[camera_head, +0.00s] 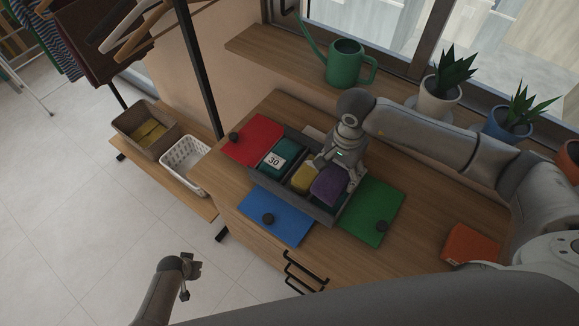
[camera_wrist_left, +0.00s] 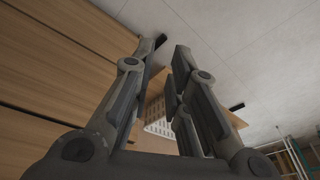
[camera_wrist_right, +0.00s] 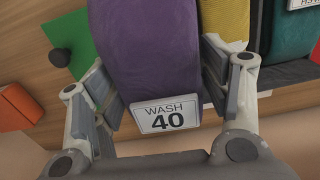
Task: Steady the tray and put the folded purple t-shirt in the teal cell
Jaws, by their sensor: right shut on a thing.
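The folded purple t-shirt (camera_head: 328,187) is at the right part of the dark grey tray (camera_head: 323,214), and it fills the middle of the right wrist view (camera_wrist_right: 150,50). My right gripper (camera_head: 322,166) is shut on it; the fingers lie on either side of it. A white "WASH 40" label (camera_wrist_right: 166,115) is at its near end. A little teal shows beside and below the t-shirt in the head view; I cannot tell if it rests on the cell's floor. My left gripper (camera_head: 191,267) is open and empty, well away from the tray.
A mustard cloth (camera_head: 302,178) and a teal cloth marked 30 (camera_head: 279,159) are in the tray. Red (camera_head: 255,138), blue (camera_head: 277,217) and green (camera_head: 371,211) sheets with dark knobs lie around it. A green watering can (camera_head: 345,63) stands on the sill.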

